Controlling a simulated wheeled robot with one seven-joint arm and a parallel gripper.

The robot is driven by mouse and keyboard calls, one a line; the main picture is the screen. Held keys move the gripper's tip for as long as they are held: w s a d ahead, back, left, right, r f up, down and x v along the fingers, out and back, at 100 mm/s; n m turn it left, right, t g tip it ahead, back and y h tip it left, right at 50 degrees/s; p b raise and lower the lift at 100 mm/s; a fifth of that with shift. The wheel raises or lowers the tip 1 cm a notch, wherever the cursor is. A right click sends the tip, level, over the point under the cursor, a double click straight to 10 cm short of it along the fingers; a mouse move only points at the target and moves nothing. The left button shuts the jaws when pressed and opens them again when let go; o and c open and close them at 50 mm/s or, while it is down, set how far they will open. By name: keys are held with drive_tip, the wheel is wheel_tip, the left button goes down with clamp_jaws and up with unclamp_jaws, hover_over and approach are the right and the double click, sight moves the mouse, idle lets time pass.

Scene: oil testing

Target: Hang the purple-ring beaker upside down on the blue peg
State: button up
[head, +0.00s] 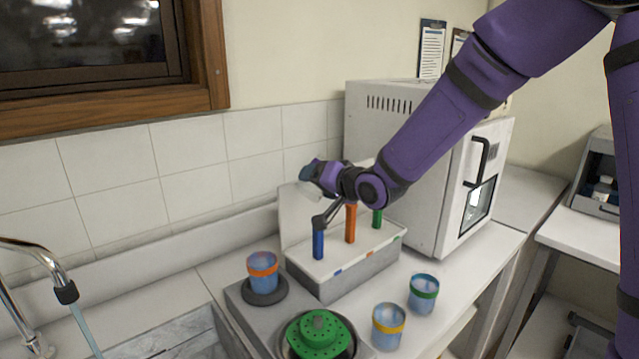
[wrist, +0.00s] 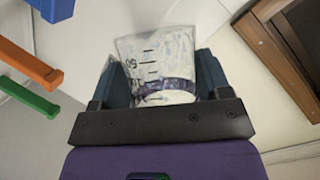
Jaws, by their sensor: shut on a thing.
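My gripper (head: 308,173) is shut on the purple-ring beaker (wrist: 157,55). In the wrist view the clear beaker, with dark markings and a purple band, sits between the two fingers (wrist: 160,65). The blue peg (head: 318,244) stands at the left front of the peg rack, below my gripper. It also shows at the upper left of the wrist view (wrist: 55,8), apart from the beaker. No beaker hangs on the blue peg.
The rack (head: 345,279) also bears an orange peg (head: 350,225) and a green peg (head: 377,218). An orange-ring beaker (head: 263,270), a yellow-ring beaker (head: 388,327) and a green-ring beaker (head: 423,294) stand nearby. A white oven (head: 400,150) is behind right; a sink (head: 170,335) is left.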

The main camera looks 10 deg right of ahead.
drive_tip(key=m+y, duration=0.1)
drive_tip(key=m, duration=0.1)
drive_tip(key=m+y, duration=0.2)
drive_tip(key=m, duration=0.1)
drive_tip(key=shift+m+t, duration=0.3)
drive_tip(key=m+t, duration=0.1)
drive_tip(key=m, duration=0.1)
drive_tip(key=m+y, duration=0.1)
drive_tip(key=m, duration=0.2)
drive_tip(key=shift+r+m+t, duration=0.1)
drive_tip(key=shift+m+t, duration=0.2)
drive_tip(key=shift+t, duration=0.1)
drive_tip(key=m+t, duration=0.1)
drive_tip(key=m, duration=0.2)
drive_tip(key=m+t, duration=0.2)
drive_tip(key=m, duration=0.2)
drive_tip(key=shift+r+m, duration=0.1)
drive_tip(key=shift+m, duration=0.2)
drive_tip(key=m+t+h, duration=0.1)
drive_tip(key=m, duration=0.2)
drive_tip(key=m+t+h, duration=0.1)
drive_tip(key=m, duration=0.2)
drive_tip(key=shift+d+t+h, duration=0.15)
drive_tip(key=shift+t+h, duration=0.15)
drive_tip(key=m+h, duration=0.1)
drive_tip(key=m, duration=0.1)
drive_tip(key=m+t+h, duration=0.1)
drive_tip(key=m, duration=0.2)
drive_tip(key=shift+f, duration=6.75)
drive_tip(key=shift+f, duration=0.15)
